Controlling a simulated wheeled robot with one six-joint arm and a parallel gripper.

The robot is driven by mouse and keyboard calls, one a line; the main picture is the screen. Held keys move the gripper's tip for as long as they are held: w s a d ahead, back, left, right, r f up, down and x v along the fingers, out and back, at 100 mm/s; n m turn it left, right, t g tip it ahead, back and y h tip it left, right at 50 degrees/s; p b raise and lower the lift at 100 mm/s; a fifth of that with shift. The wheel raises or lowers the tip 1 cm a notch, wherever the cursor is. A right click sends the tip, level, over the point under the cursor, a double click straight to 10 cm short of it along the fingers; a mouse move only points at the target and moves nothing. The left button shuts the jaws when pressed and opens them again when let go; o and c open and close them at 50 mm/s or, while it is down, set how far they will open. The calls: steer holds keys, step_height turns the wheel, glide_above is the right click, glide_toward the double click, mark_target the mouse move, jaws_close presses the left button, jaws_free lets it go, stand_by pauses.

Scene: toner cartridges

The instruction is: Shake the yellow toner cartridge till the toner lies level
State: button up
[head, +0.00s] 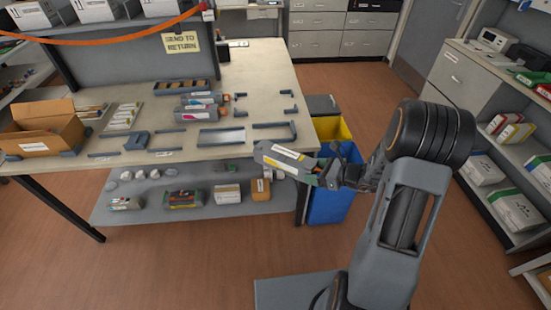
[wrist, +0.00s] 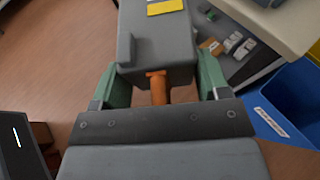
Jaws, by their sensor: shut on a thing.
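The yellow toner cartridge (head: 284,157) is a long grey block with a pale label and a yellow mark. My gripper (head: 327,174) is shut on one end of it and holds it in the air off the table's front right corner. In the head view it tilts, its far end pointing left and slightly up. In the wrist view the cartridge (wrist: 160,40) sits between my green fingers (wrist: 158,85), with a yellow label at the top edge and an orange stub near the palm. The toner inside is hidden.
Grey cartridges (head: 197,114) with magenta and other coloured labels lie on the worktable (head: 262,80). Grey holders and a cardboard box (head: 42,130) stand there too. A blue bin (head: 333,203) and a yellow bin (head: 333,130) stand just right of the table. Shelves line the right; floor in front is clear.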

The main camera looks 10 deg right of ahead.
steer(key=shift+w+a, duration=0.85)
steer(key=shift+a, duration=0.3)
steer(key=s+d, duration=0.7)
steer(key=d, duration=0.3)
steer(key=shift+w+a, duration=1.15)
steer(key=shift+a, duration=0.5)
steer(key=shift+w+a, duration=1.2)
steer(key=shift+a, duration=0.5)
steer(key=shift+w+a, duration=1.15)
steer(key=shift+a, duration=0.5)
steer(key=shift+d, duration=0.1)
steer(key=shift+s, duration=0.1)
